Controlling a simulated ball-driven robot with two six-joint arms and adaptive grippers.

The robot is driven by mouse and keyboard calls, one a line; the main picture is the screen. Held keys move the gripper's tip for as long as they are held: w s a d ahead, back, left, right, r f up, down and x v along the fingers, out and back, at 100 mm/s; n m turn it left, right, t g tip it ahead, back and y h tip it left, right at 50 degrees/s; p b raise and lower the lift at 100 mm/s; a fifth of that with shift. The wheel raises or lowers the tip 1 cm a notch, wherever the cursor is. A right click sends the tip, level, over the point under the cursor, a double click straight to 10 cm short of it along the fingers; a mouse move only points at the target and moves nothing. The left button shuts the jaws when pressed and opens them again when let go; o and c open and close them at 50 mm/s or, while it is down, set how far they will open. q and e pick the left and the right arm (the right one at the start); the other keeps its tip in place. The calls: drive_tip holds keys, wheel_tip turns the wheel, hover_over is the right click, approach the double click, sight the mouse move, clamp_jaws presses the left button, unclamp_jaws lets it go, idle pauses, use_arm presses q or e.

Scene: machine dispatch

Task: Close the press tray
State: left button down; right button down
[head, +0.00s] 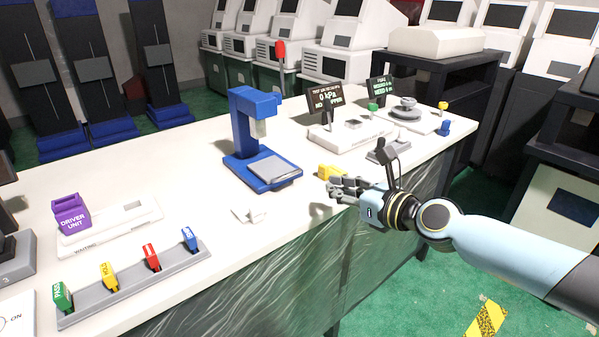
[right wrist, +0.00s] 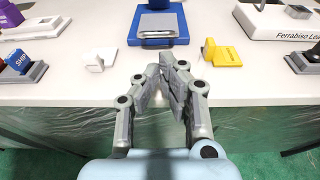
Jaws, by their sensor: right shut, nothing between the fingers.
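A blue press (head: 246,130) stands on the white workbench. Its flat grey tray (head: 273,167) lies on the blue base, out in front of the press column. The tray also shows at the top of the right wrist view (right wrist: 162,22). My right gripper (head: 338,188) is shut and empty, to the right of and nearer than the press, by the bench's front edge. In the right wrist view its fingers (right wrist: 172,66) point toward the tray and are apart from it. My left gripper is in neither view.
A yellow piece (head: 328,172) lies just beyond my right gripper, and a small white piece (head: 250,214) lies left of it. A purple driver unit (head: 72,214) and a grey rack (head: 130,284) with coloured tags stand at left. A pressure display (head: 325,97) stands behind.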

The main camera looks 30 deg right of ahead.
sight(295, 173)
drive_tip(key=b+x, duration=0.2)
drive_tip(key=x, duration=0.8)
drive_tip(key=shift+w+f+b, duration=0.15)
drive_tip(key=shift+w+b, duration=0.15)
drive_tip(key=shift+b, duration=0.05)
drive_tip(key=shift+w, duration=0.3)
drive_tip(key=x, duration=0.3)
drive_tip(key=shift+w+r+b, duration=0.3)
drive_tip(key=shift+w+b, duration=0.1)
drive_tip(key=shift+w, duration=0.05)
drive_tip(key=shift+r, duration=0.2)
drive_tip(key=shift+r, duration=0.1)
